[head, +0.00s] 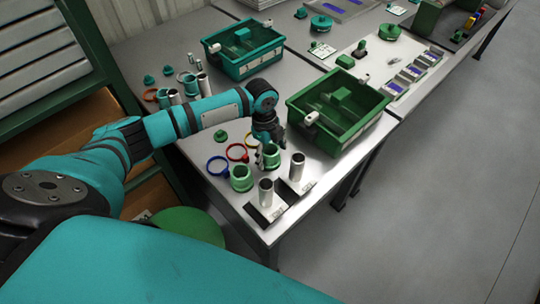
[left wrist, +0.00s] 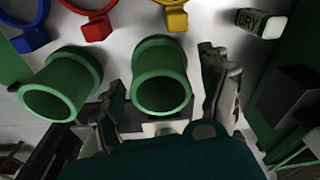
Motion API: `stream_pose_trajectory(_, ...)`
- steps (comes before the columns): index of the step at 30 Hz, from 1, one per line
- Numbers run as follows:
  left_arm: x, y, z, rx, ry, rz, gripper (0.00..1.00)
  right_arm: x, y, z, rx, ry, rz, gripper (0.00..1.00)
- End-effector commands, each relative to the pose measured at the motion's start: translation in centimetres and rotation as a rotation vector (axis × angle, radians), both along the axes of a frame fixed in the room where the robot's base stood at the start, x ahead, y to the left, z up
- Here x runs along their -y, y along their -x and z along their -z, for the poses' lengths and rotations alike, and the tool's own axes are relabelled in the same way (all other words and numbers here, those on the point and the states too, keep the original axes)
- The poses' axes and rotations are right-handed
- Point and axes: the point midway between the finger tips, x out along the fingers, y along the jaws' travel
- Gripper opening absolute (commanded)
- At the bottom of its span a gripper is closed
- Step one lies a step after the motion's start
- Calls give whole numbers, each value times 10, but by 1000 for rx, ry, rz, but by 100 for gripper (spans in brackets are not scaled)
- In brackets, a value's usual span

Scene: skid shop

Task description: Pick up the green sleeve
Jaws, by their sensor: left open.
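Two green sleeves stand on the metal table. One sleeve (head: 241,178) is nearer the front edge and shows at the left of the left wrist view (left wrist: 60,85). The other sleeve (head: 269,157) is just below my left gripper (head: 267,143) and partly hidden by it. In the left wrist view this second sleeve (left wrist: 161,75) lies between the two spread fingers of the gripper (left wrist: 160,88), with a gap to the right finger. My left gripper is open and points down. My right gripper is not in view.
Two silver posts (head: 297,167) stand on dark plates close by. Blue, red and yellow rings (head: 236,152) lie behind the sleeves. A green bin (head: 340,145) is to the right, a teal bin (head: 240,70) behind. A block marked DRY (left wrist: 262,23) is near the gripper.

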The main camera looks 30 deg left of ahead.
Motion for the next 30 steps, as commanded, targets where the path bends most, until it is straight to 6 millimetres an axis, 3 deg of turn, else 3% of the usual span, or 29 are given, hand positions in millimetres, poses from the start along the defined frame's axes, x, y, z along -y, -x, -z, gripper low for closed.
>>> stream_pose_trajectory(6,0,0,0,1,0,1,77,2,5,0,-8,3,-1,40)
stream_pose_trajectory(16,0,0,0,1,0,1,34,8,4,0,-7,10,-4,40)
stream_pose_trajectory(25,0,0,-3,2,0,1,33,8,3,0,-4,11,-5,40)
stream_pose_trajectory(30,0,-1,-27,6,1,2,33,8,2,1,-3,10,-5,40)
